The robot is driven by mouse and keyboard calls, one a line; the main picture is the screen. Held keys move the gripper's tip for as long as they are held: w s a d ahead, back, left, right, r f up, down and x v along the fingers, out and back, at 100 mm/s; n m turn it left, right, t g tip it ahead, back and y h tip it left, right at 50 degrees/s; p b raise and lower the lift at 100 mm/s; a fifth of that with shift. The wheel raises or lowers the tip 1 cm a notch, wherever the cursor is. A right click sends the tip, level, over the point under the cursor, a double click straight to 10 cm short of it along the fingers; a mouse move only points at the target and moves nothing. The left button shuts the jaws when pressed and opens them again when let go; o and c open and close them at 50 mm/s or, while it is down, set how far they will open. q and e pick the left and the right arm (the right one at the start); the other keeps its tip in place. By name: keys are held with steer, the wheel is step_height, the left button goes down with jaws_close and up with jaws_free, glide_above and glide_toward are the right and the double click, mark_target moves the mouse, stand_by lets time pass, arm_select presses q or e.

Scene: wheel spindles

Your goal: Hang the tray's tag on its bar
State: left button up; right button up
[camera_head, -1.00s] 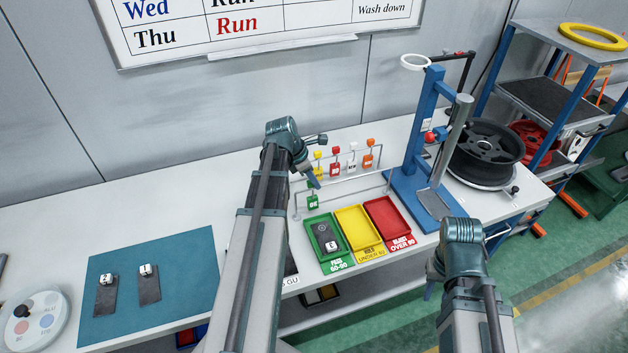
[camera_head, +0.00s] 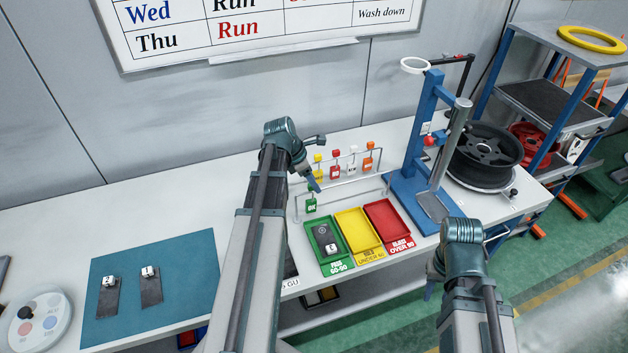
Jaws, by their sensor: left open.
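A green tag (camera_head: 311,204) hangs upright at the left part of the low wire rack, by its front bar (camera_head: 352,194). Its top is close beneath my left gripper (camera_head: 314,184), which is open, points down and appears apart from the tag. The green tray (camera_head: 318,227), labelled PASS, lies in front and holds a dark piece with a white block marked 3 (camera_head: 331,247). A yellow tray (camera_head: 352,217) and a red tray (camera_head: 389,225) lie beside it. My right gripper (camera_head: 429,291) is low at the bench's front edge, mostly hidden behind its wrist.
Yellow, red, white and orange tags (camera_head: 352,166) hang on the rack's rear bar. A blue stand (camera_head: 417,150) and a dark wheel (camera_head: 485,155) are to the right. A teal mat (camera_head: 190,285) with two tagged dark pieces lies left. The bench between mat and wall is clear.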

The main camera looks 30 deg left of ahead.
arm_select(q)
steer(key=p+v, duration=1)
steer(key=v, duration=0.2)
steer(key=shift+r+p, duration=0.2)
steer(key=shift+p, duration=0.2)
steer(key=shift+s, duration=0.1)
steer(key=s+d+f+m+g+b, duration=0.1)
steer(key=d+f+m+b, duration=0.25)
steer(key=d, duration=0.25)
steer(key=s+d+f+m+g+y+b, duration=0.1)
steer(key=d+f+m+b, duration=0.15)
steer(key=d+m, duration=0.3)
steer(key=d+f+m+g+b, duration=0.1)
steer(key=d+f+m+b, duration=0.25)
steer(key=d, duration=0.25)
steer(key=s+d+f+m+y+b, duration=0.1)
steer(key=s+d+f+m+b, duration=0.3)
steer(key=d+m, duration=0.4)
steer(key=s+d+f+m+y+b, duration=0.2)
steer(key=s+d+f+m, duration=0.3)
steer(key=d+m, duration=0.3)
steer(key=s+m+b, duration=0.1)
steer(key=m, duration=0.2)
steer(key=shift+s+d+g+b, duration=0.2)
steer(key=shift+s+g+b, duration=0.05)
steer(key=shift+g+b, duration=0.1)
steer(key=shift+f, duration=0.15)
